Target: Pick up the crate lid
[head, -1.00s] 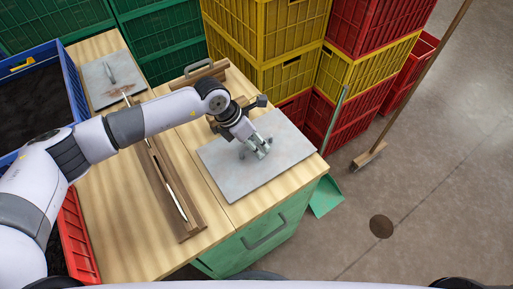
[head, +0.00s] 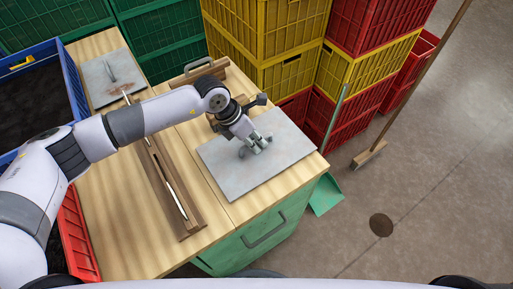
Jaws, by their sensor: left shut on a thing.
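The crate lid (head: 232,176) is a flat grey square plate. It lies on the right part of the wooden worktop, near its right edge. My left gripper (head: 255,148) points down over the upper middle of the lid. Its fingers are shut on the lid's small raised grip, which they mostly hide. The lid looks flat on the worktop, and I see no gap under it. My right gripper is not in view.
A wooden rail (head: 167,190) runs left of the lid. Yellow crates (head: 285,75) stand behind. A broom (head: 370,156) and a green dustpan (head: 326,196) are at right.

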